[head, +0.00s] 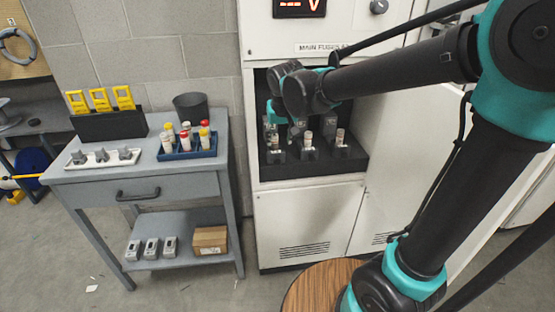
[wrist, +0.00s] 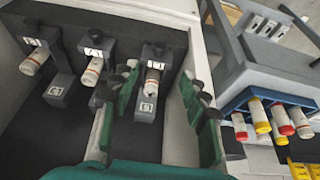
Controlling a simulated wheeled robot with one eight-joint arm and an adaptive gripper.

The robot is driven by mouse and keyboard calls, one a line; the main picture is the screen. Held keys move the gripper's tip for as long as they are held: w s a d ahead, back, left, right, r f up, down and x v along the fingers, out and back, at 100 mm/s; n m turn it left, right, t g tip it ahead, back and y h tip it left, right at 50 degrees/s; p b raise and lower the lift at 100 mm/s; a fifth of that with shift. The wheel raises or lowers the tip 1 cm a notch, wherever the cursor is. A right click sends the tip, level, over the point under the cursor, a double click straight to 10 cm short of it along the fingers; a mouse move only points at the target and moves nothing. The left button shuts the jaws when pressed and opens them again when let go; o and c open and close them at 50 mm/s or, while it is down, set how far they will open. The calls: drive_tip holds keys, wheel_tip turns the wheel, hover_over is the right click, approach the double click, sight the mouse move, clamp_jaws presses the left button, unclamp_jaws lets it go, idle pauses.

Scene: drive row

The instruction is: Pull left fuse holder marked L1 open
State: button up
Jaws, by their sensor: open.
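The left fuse holder L1 (head: 273,150) is the leftmost of three dark holders in the cabinet recess. In the wrist view it is the rightmost holder (wrist: 146,105), with a pale fuse (wrist: 152,82), a white label and a black knob. My gripper (head: 285,122) is in the recess over the left holder and partly hides it. In the wrist view the green fingers of my gripper (wrist: 162,88) are spread and empty, with the L1 holder showing between them, nearer the left finger. Contact cannot be told. The middle holder (wrist: 90,75) and far holder (wrist: 35,60) also carry pale fuses.
The white cabinet wall (wrist: 180,110) stands close beside the right finger in the wrist view. A grey cart (head: 215,165) left of the cabinet bears a blue tray (head: 190,153) with several fuses, yellow-topped items and a black cup (head: 190,105). A wooden round top (head: 310,290) is in front.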

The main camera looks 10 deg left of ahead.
sight(277, 160)
drive_tip(key=x, duration=1.3)
drive_tip(key=shift+w, duration=0.15)
clamp_jaws()
